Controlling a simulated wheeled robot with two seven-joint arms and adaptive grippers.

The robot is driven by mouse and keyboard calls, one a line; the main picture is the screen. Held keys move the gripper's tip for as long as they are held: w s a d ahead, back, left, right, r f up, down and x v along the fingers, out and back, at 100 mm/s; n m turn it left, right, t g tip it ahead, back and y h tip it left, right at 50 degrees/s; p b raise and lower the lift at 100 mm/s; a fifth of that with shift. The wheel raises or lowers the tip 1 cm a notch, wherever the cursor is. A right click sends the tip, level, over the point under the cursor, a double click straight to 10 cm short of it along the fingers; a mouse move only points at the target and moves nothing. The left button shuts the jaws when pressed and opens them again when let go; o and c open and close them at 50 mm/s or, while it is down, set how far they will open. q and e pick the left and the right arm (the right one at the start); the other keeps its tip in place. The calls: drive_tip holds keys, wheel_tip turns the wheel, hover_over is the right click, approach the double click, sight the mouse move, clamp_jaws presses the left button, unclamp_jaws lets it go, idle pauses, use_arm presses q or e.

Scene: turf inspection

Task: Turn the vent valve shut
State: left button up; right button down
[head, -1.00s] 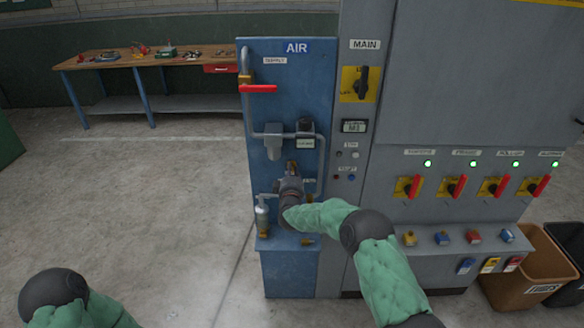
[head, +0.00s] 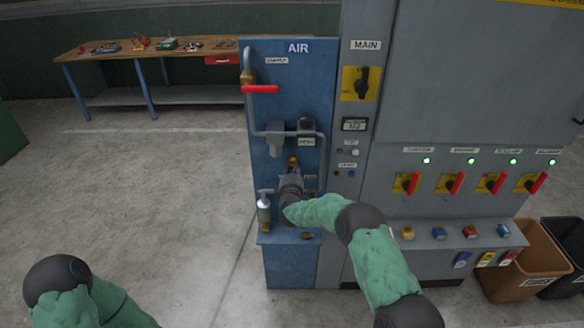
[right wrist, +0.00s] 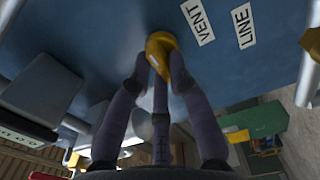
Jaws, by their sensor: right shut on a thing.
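The vent valve's yellow handle (head: 293,161) sits low on the blue air panel (head: 285,95). In the right wrist view the yellow handle (right wrist: 161,45) lies between my fingertips, beside a white VENT label (right wrist: 198,21). My right gripper (head: 292,172) reaches the panel from the front and is shut on the handle; it also shows in the right wrist view (right wrist: 161,70). The fingers hide part of the handle and its stem. Only part of my left arm shows at the lower left, and its gripper is out of view.
A red-handled lever (head: 260,89) and grey pipework are above on the panel. A small bottle-like fitting (head: 264,211) is just left of my right gripper. The grey cabinet (head: 460,80) with red switches stands to the right. The floor at left is clear.

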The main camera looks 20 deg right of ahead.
idle(0.4)
drive_tip(key=c, duration=1.1)
unclamp_jaws()
drive_tip(key=shift+c, duration=0.2)
drive_tip(key=v, duration=1.2)
